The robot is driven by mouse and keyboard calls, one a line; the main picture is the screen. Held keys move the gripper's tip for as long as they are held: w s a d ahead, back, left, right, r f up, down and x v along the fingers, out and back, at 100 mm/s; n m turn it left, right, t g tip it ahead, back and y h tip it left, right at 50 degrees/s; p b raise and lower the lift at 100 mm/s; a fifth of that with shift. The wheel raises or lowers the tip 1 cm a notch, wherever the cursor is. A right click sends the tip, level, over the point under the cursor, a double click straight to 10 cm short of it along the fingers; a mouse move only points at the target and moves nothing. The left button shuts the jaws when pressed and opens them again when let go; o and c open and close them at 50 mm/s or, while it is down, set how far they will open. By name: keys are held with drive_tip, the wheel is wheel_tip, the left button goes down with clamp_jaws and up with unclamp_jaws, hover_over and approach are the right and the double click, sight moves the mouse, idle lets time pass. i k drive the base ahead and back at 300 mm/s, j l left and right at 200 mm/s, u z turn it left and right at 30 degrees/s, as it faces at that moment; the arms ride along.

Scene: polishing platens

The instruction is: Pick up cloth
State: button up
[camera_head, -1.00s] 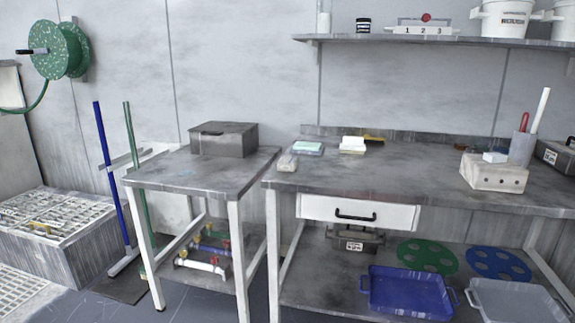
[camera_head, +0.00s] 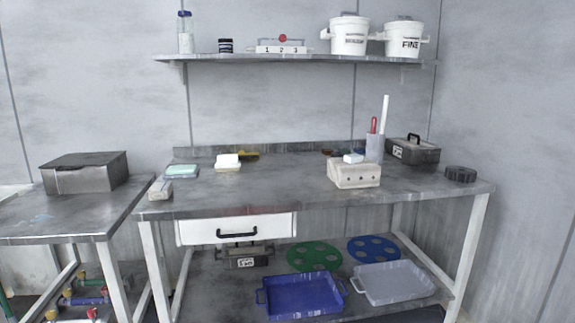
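No item is clearly recognisable as the cloth. On the left of the long workbench (camera_head: 280,183) lies a flat pale teal piece (camera_head: 182,171), perhaps a folded cloth or a pad. In front of it is a small pale block (camera_head: 160,190) near the bench's left edge. A white folded-looking piece (camera_head: 228,162) lies further right, beside a yellow-handled item (camera_head: 249,155), possibly a brush. My gripper is not in view.
A pale block with holes (camera_head: 354,174), a grey cup of tools (camera_head: 374,147) and a dark toolbox (camera_head: 413,150) stand at the right. A side table (camera_head: 60,222) with a grey box (camera_head: 85,174) is left. The bench's middle is clear.

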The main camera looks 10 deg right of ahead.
sight(159, 192)
drive_tip(key=i+j+z, duration=0.15)
drive_tip(key=j, duration=0.2)
drive_tip(key=i+j+z, duration=0.35)
drive_tip(key=j, duration=0.35)
drive_tip(key=i+j+z, duration=0.15)
drive_tip(key=j, duration=0.25)
drive_tip(key=i+j+z, duration=0.15)
drive_tip(key=j, duration=0.3)
